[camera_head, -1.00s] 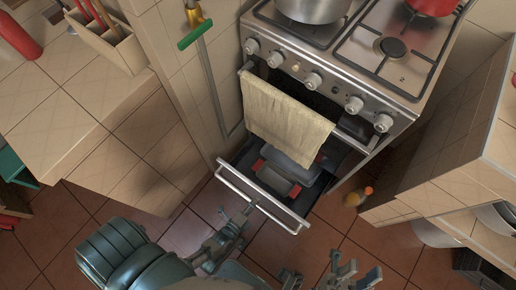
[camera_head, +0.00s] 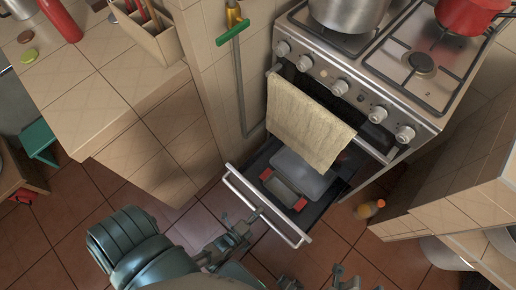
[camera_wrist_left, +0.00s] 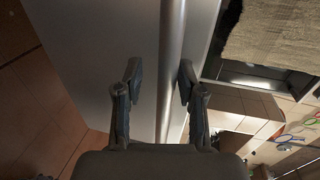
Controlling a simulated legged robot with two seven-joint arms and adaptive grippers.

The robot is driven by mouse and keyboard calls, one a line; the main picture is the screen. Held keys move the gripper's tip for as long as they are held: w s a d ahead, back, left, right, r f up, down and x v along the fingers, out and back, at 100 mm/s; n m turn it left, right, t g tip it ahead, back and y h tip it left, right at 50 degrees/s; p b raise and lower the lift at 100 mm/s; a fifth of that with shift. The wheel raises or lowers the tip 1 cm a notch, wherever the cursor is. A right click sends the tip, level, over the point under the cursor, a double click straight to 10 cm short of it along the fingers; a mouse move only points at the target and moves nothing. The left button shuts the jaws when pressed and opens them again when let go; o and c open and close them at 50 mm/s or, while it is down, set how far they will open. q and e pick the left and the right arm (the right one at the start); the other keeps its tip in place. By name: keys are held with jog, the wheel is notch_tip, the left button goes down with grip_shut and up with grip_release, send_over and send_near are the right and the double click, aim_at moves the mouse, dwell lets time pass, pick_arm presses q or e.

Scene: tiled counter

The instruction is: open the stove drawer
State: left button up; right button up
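The stove drawer (camera_head: 262,205) under the oven is pulled out, with a dark tray, a grey lidded dish (camera_head: 305,175) and a smaller red-handled dish (camera_head: 280,188) inside. Its bar handle (camera_head: 240,190) runs along the front edge. In the left wrist view, the handle bar (camera_wrist_left: 172,45) passes between the fingers of my left gripper (camera_wrist_left: 160,74). A gap shows on the bar's left side, and the right finger is close to or touching it. My right gripper (camera_head: 313,278) is at the bottom edge, partly cut off, fingers apart and empty.
A beige towel (camera_head: 305,125) hangs from the oven handle above the drawer. Pots stand on the stove top (camera_head: 400,80). A tiled counter (camera_head: 90,90) is left and another cabinet (camera_head: 450,200) right.

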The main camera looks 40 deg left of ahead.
pick_arm(q)
jog(key=shift+w+r, duration=0.15)
jog(key=v, duration=0.7)
jog(key=shift+s, duration=0.3)
dwell(0.4)
